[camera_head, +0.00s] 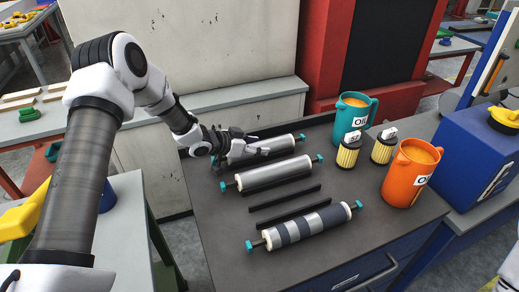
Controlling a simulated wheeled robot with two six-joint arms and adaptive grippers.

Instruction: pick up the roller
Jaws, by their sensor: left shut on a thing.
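Three rollers show on the dark bench top (215,245). The farthest is a plain grey roller (280,144) with a teal end at its right; its left part is hidden behind my left gripper (262,149). The gripper reaches in from the left and is shut on this far roller. A second plain grey roller (273,174) with teal ends lies just in front of it. The nearest roller (307,226) has dark and light bands and teal ends.
Dark rails (284,197) lie between the nearer rollers. To the right stand a teal oil jug (351,116), two yellow filters (348,153) (383,148) and an orange oil jug (405,178). A blue box (470,150) stands at the far right. The bench's front left is clear.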

